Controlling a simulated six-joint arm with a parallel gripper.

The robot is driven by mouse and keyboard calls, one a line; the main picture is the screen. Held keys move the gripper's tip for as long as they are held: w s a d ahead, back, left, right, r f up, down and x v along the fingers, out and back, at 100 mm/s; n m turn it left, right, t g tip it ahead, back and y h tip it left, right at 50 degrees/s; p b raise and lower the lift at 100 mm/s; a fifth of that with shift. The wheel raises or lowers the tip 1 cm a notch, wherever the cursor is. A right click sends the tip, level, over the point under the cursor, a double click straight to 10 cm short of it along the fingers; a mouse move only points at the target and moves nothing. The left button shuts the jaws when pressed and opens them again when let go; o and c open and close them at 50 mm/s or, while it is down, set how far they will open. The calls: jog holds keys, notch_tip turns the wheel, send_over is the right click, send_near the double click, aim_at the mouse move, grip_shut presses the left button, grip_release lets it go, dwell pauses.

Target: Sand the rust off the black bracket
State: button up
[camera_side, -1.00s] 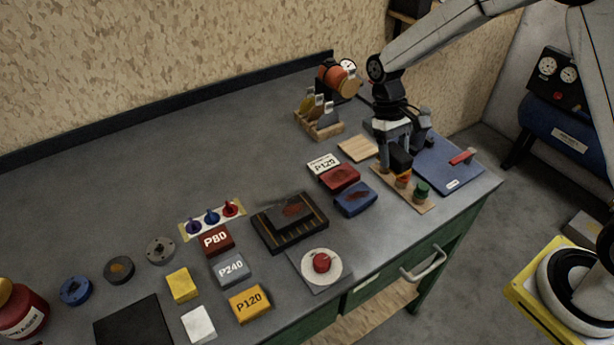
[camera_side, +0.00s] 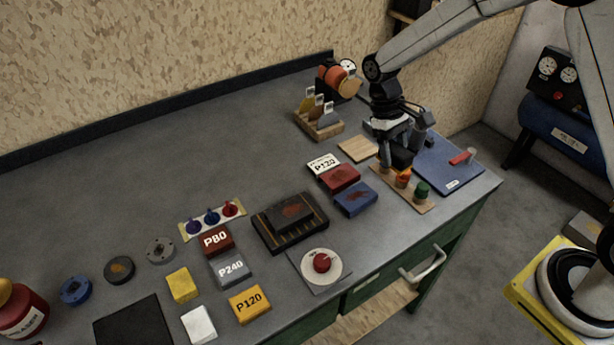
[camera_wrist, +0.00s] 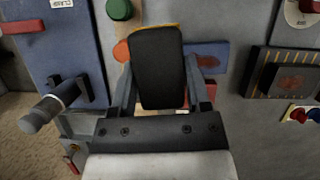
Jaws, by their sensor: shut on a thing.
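The black bracket (camera_side: 291,212) lies flat on a dark, yellow-edged base (camera_side: 262,228). It has a reddish-brown rust patch on top. In the wrist view the bracket (camera_wrist: 292,80) is at the right, apart from my gripper. My gripper (camera_side: 398,150) is above the wooden strip at the right side of the bench. It is shut on a dark block (camera_wrist: 157,68) with a yellow edge, held between both fingers in the wrist view. The block's underside is hidden.
Rusty red (camera_side: 339,178) and blue (camera_side: 355,198) blocks lie between my gripper and the bracket. Orange (camera_side: 403,178) and green (camera_side: 422,188) knobs stand on the wooden strip (camera_side: 416,205). P80 (camera_side: 216,240), P240 (camera_side: 231,268) and P120 (camera_side: 249,303) blocks lie left. Bench behind the bracket is bare.

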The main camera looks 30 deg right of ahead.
jog(key=w+a+n+t+h, duration=0.1)
jog(key=w+a+n+h, duration=0.25)
jog(key=a+n, duration=0.45)
jog(key=r+n+t, duration=0.1)
jog(key=n+t, duration=0.2)
jog(key=n, duration=0.6)
send_over(283, 213)
jog(key=d, duration=0.5)
jog(key=shift+w+d+r+h, duration=0.1)
jog(key=shift+r+h, duration=0.05)
jog(key=shift+h, duration=0.2)
jog(key=shift+f, duration=3.5)
jog(key=shift+a+f, duration=0.55)
jog(key=shift+f, duration=0.05)
jog(key=shift+c, duration=0.6)
jog(key=shift+a, duration=2.6)
jog(key=shift+d, duration=3.2)
notch_tip(283, 213, up, 8)
jog(key=shift+r, duration=0.15)
